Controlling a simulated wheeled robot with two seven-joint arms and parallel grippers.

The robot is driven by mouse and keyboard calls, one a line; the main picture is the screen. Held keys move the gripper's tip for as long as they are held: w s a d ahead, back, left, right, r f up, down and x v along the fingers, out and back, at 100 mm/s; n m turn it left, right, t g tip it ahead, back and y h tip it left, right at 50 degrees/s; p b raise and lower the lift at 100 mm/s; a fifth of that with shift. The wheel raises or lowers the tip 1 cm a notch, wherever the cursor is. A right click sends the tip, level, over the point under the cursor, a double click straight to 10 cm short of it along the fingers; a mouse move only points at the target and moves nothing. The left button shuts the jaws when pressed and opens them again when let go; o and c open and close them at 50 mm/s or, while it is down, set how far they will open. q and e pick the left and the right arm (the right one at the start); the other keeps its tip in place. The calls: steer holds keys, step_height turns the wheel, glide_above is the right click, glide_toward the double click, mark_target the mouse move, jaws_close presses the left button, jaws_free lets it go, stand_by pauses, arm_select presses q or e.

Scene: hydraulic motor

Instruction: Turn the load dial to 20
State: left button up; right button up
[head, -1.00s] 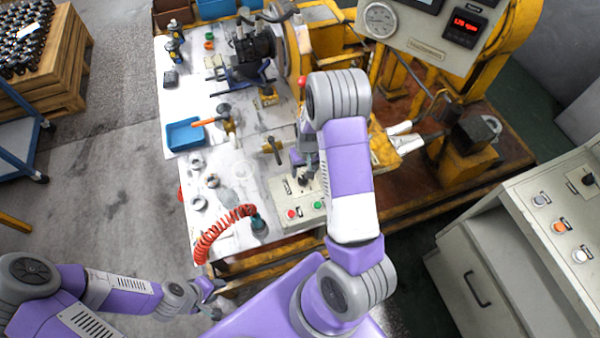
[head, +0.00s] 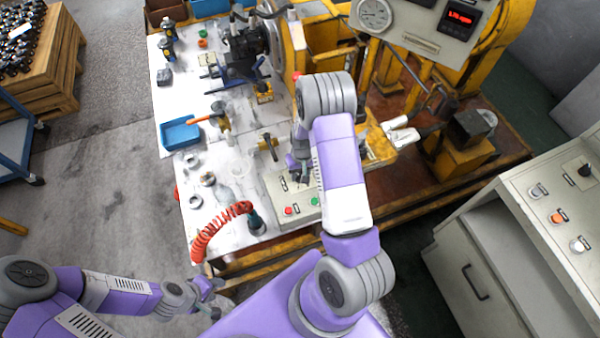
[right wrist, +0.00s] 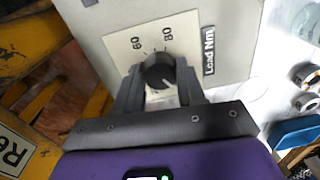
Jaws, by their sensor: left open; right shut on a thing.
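The load dial is a black round knob (right wrist: 158,70) on a pale scale plate (right wrist: 183,38) marked 60 and 80, with a "Load Nm" label (right wrist: 209,52) beside it. My right gripper (right wrist: 160,90) is shut on the knob, one finger on each side. The lower part of the scale is hidden by the gripper, and I cannot read the knob's pointer clearly. In the head view my right gripper (head: 299,168) is over the pale control box (head: 277,189), and the dial is hidden under it. My left gripper (head: 212,292) is open and empty, low at the left, away from the box.
The box has a red button (head: 288,210) and a green button (head: 314,201). A gauge panel (head: 415,22) stands at the back right.

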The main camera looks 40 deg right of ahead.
steer(key=shift+m, duration=0.5)
steer(key=shift+c, duration=0.4)
steer(key=shift+m, duration=0.6)
steer(key=m, duration=0.3)
steer(key=m+p, duration=0.1)
steer(key=m, duration=0.5)
steer(key=shift+m+h, duration=0.3)
steer(key=shift+m, duration=0.1)
steer(key=o, duration=1.1)
steer(key=shift+c, duration=0.2)
